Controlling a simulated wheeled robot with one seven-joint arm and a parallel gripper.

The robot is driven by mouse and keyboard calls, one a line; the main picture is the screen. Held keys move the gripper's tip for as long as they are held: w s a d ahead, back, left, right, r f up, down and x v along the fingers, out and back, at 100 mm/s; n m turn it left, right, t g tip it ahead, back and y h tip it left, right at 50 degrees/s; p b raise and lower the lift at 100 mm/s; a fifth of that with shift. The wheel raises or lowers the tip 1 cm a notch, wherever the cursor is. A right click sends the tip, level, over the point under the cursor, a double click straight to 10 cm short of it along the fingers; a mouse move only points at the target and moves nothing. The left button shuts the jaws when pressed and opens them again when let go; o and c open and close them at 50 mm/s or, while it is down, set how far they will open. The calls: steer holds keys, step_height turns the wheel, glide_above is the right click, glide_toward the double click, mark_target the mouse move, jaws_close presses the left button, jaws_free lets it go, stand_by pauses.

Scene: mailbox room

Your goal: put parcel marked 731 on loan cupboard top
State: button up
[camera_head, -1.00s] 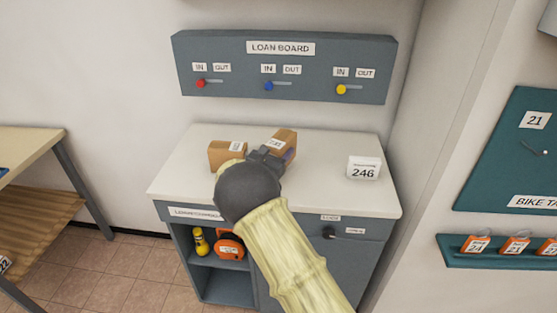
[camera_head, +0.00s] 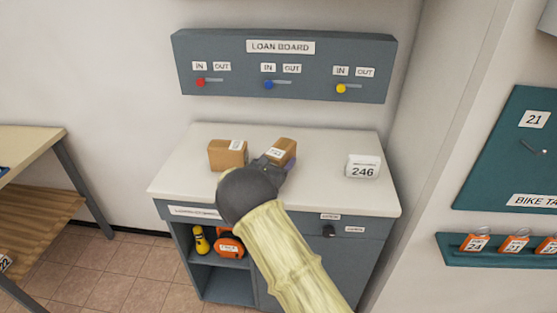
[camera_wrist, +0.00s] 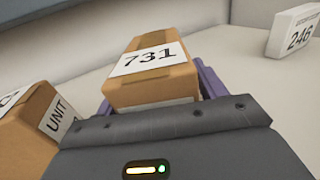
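The parcel marked 731 (camera_wrist: 150,70) is a small brown box with a white label. It appears to rest on the pale loan cupboard top (camera_head: 325,155), towards the back. It also shows in the head view (camera_head: 284,148). My gripper (camera_wrist: 158,100) has its purple fingers on either side of the parcel's near end. They look spread, with a slim gap at the right side. The fingertips are partly hidden by the parcel and the gripper body.
Another brown parcel (camera_head: 227,154) stands close to the left of my gripper. A white block marked 246 (camera_head: 363,167) stands at the right of the top. The loan board (camera_head: 284,75) hangs on the wall behind. The front left of the top is clear.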

steer(key=shift+o, duration=0.3)
steer(key=shift+r, duration=0.1)
steer(key=shift+s, duration=0.1)
steer(key=b+v, duration=0.1)
steer(key=v, duration=1)
steer(key=shift+s+a, duration=0.25)
steer(key=shift+a, duration=0.05)
steer(key=shift+d, duration=0.25)
steer(key=shift+s+a, duration=0.15)
steer(key=shift+a, duration=0.1)
